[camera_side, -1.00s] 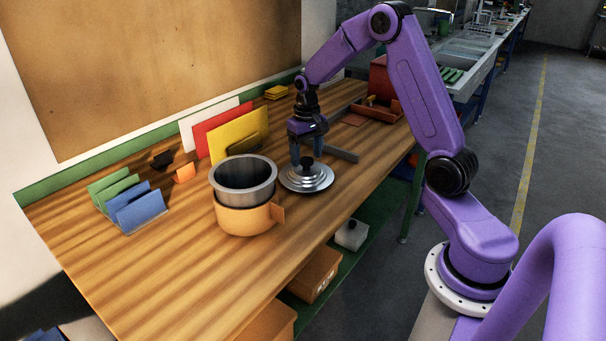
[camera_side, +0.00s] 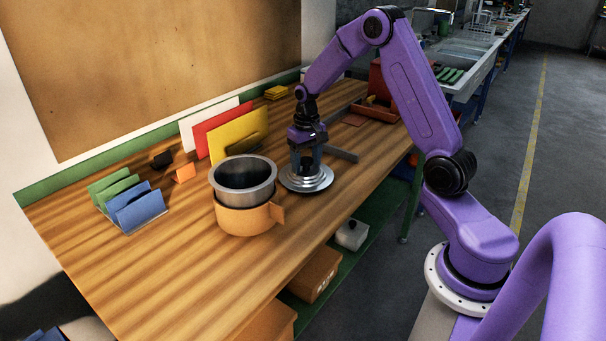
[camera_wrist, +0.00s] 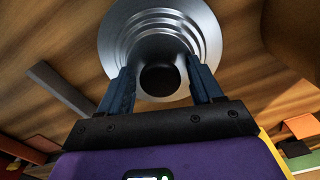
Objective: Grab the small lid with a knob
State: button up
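The small lid (camera_side: 318,184) is a round silver stepped disc lying flat on the wooden bench, right of the pot. Its dark knob (camera_wrist: 160,79) stands at its middle. My gripper (camera_side: 306,166) points down over the lid. In the wrist view, its two blue fingers (camera_wrist: 160,70) stand on either side of the knob, spread apart. Narrow gaps seem to show between fingers and knob, so I see no clear grip. In the side view, the fingers largely hide the knob.
A steel pot (camera_side: 243,174) sits in an orange holder (camera_side: 240,219) just left of the lid. Upright white, red and yellow boards (camera_side: 238,134) stand behind. A grey bar (camera_side: 341,154) lies close behind the lid. The bench front is clear.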

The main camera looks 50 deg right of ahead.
aim_at(306, 159)
jog(key=shift+s+f, duration=0.1)
jog(key=shift+f, duration=0.15)
jog(key=c, duration=0.6)
jog(key=shift+r, duration=0.1)
jog(key=shift+r, duration=2.05)
